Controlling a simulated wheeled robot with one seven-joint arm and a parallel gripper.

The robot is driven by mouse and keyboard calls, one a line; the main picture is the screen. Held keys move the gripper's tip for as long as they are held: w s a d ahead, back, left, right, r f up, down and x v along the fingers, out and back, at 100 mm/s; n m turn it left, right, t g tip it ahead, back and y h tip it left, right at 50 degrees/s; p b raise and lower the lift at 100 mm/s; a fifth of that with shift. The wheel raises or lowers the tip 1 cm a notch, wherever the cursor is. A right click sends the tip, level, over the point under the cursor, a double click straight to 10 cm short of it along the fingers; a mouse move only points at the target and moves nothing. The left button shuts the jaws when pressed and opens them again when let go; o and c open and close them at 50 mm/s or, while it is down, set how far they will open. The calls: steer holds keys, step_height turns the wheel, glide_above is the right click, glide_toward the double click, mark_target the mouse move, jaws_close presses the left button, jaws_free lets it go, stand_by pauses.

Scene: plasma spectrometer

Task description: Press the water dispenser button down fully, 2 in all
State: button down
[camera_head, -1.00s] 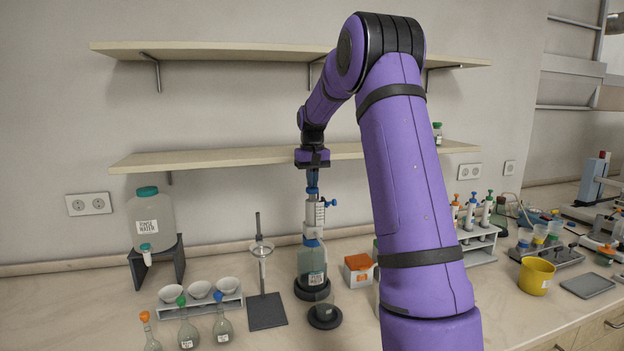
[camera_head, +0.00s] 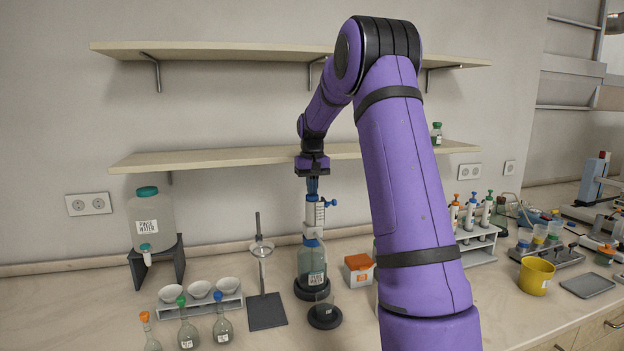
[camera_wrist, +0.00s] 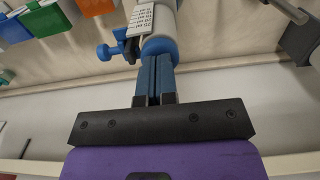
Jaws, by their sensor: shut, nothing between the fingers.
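The water dispenser (camera_head: 312,266) is a clear bottle with a white pump head and a blue side knob, standing upright on a dark round base. My gripper (camera_head: 312,192) is directly above it, pointing down with shut, empty fingers. The fingertips meet the top of the pump. In the wrist view, the shut fingers (camera_wrist: 155,68) end against the blue cap (camera_wrist: 160,47) of the pump head. The fingers hide most of the button, so I cannot tell exactly how far down it is. A small glass vessel (camera_head: 325,308) stands in front of the dispenser.
A metal stand with a funnel (camera_head: 263,282) is at the left of the dispenser, and an orange-and-white box (camera_head: 359,270) at the right. A shelf (camera_head: 230,159) runs behind my wrist. Flasks (camera_head: 188,330) stand at the front left.

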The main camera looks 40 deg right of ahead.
steer(key=shift+r, duration=3.75)
steer(key=shift+r, duration=0.1)
steer(key=shift+r, duration=2.4)
steer(key=shift+s, duration=0.15)
